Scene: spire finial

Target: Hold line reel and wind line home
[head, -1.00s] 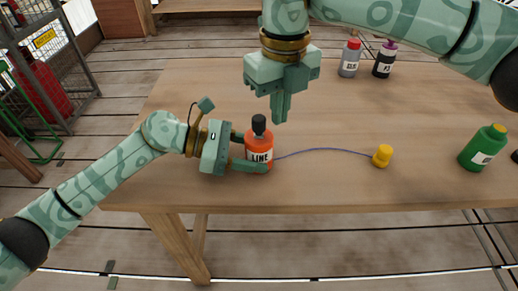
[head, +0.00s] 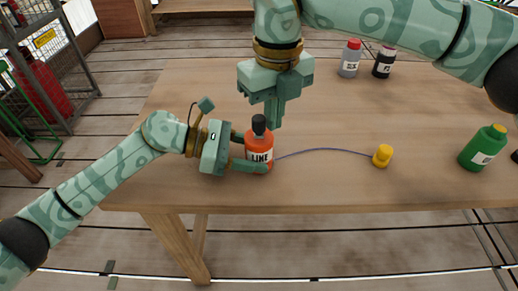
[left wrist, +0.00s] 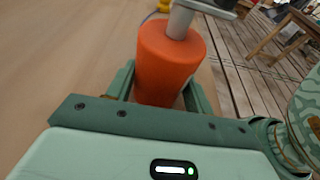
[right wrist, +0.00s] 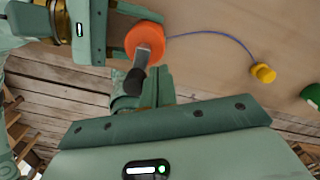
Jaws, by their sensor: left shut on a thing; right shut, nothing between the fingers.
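The line reel (head: 259,156) is an orange cylinder labelled LINE, standing upright near the table's front edge. On top is a grey crank with a black knob (head: 259,122); in the right wrist view the crank (right wrist: 148,56) points toward the right gripper. My left gripper (head: 250,152) is shut on the reel, fingers on either side. My right gripper (head: 273,127) is shut and empty, fingers pointing down just right of the knob; I cannot tell if they touch it. A thin blue line (head: 325,149) runs from the reel to a yellow stopper-like piece (head: 382,156) on the table.
A green bottle (head: 481,148) with a yellow cap stands at the right of the wooden table (head: 200,90). A grey bottle with a red cap (head: 350,60) and a dark bottle (head: 384,62) stand at the back. The tabletop between is mostly clear.

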